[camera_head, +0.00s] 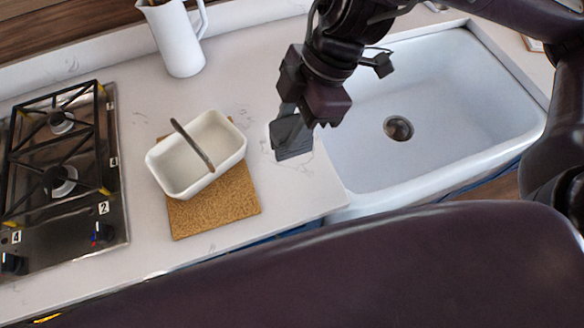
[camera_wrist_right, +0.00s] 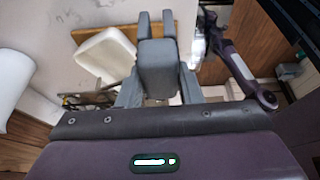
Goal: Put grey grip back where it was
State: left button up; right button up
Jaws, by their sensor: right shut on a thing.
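My right gripper (camera_head: 290,128) reaches down over the counter between the white dish and the sink. It is shut on the grey grip (camera_wrist_right: 158,70), a blocky dark grey piece that sits between the fingers in the wrist view. In the head view the grip and the grey fingers merge, so its outline is hard to tell. It appears held above the bare counter, apart from the dish and the sink. My left gripper is not in view.
A white rectangular dish (camera_head: 178,165) with a brown stick (camera_head: 192,146) across it sits on a cork mat (camera_head: 222,204). A gas hob (camera_head: 117,213) is at left, a white jug (camera_head: 179,45) at the back, a white sink (camera_head: 445,95) at right. Counter (camera_head: 135,95) around the mat is clear.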

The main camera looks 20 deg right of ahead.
jog(key=shift+f+b, duration=0.65)
jog(key=shift+f, duration=6.95)
jog(key=shift+f, duration=0.2)
jog(key=o, duration=1)
jog(key=shift+r, duration=0.1)
